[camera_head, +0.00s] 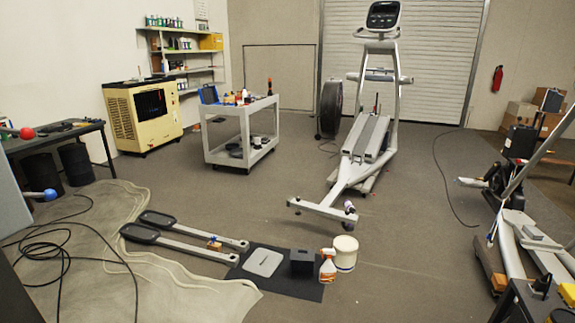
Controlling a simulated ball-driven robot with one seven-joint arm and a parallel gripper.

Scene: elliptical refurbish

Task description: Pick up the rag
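I cannot make out a thing that is clearly a rag. A large, rumpled beige cloth (185,288) lies on the floor at the lower left, under part of two long grey pedal arms (190,228). A white tub (345,253) stands behind the bottle. My gripper is not in view.
A grey cart (238,133) with bottles and tools stands at the middle left. An elliptical machine (365,150) stands at the centre back. Black cable (65,250) coils on the left floor. More machine parts (520,235) crowd the right. Carpet between is clear.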

